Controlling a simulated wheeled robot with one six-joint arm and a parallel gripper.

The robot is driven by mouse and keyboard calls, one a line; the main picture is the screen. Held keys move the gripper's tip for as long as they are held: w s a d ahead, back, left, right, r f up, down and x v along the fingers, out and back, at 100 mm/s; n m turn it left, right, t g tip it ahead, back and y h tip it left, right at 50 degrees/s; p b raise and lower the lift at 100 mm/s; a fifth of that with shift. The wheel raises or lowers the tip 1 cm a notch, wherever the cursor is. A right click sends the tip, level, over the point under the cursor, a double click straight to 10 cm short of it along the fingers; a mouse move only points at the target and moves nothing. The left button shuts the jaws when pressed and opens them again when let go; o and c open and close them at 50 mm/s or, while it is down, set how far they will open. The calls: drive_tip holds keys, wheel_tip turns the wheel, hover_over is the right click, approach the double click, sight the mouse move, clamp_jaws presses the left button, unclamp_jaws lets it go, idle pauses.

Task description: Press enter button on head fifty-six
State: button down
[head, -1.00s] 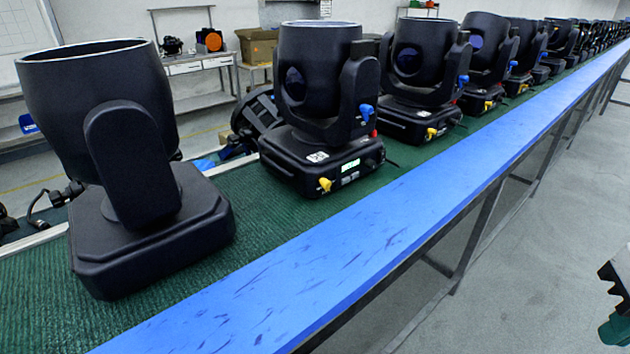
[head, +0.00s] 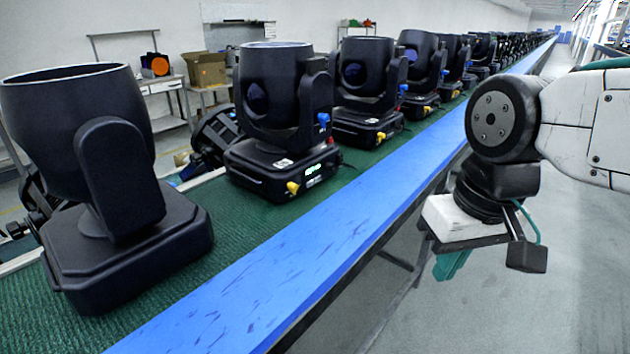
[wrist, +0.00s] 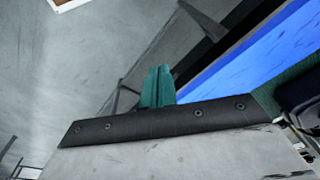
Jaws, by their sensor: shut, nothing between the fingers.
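A row of black moving-head lights stands on a green-topped conveyor in the head view. The nearest light (head: 110,180) is at the left, with no buttons visible on the side facing me. No head number or enter button is readable. My gripper (head: 452,265) is shut and empty, beyond the blue edge to the right, apart from every light. Its teal fingers also show in the wrist view (wrist: 158,86).
A blue rail (head: 290,270) runs along the conveyor's near side, between my gripper and the lights. The grey floor (head: 400,320) to the right is open. Shelving with an orange item (head: 156,65) and a cardboard box (head: 206,70) stand behind.

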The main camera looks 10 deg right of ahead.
sight(318, 179)
drive_tip(key=w+a+f+m+t+y, duration=0.1)
drive_tip(key=w+m, duration=0.3)
drive_tip(key=w, duration=0.4)
drive_tip(key=w+a+f+m+t+y, duration=0.1)
drive_tip(key=w+m, duration=0.3)
drive_tip(key=w, duration=0.4)
drive_tip(key=w+a+f+m+t+y, duration=0.2)
drive_tip(key=w+m+t+y, duration=0.1)
drive_tip(key=w, duration=0.6)
drive_tip(key=shift+a+m, duration=0.2)
drive_tip(key=shift+m, duration=0.3)
drive_tip(key=w+d+f+m, duration=0.1)
drive_tip(key=w+d+m, duration=0.1)
drive_tip(key=w+d+f+m+t+h, duration=0.1)
drive_tip(key=w+f+m, duration=0.1)
drive_tip(key=w+d+f+m+h, duration=0.1)
drive_tip(key=w+d+f+m, duration=0.1)
drive_tip(key=w, duration=0.1)
drive_tip(key=shift+w+d+f+m+t, duration=0.1)
drive_tip(key=shift+d+f+m+t, duration=0.05)
drive_tip(key=shift+d+m+t, duration=0.2)
drive_tip(key=shift+a, duration=0.1)
drive_tip(key=shift+w+a, duration=0.85)
drive_tip(key=shift+w, duration=0.35)
drive_tip(key=shift+w+a, duration=0.85)
drive_tip(key=shift+w, duration=0.3)
drive_tip(key=shift+w+a, duration=0.85)
drive_tip(key=shift+w, duration=0.35)
drive_tip(key=shift+w+a, duration=0.1)
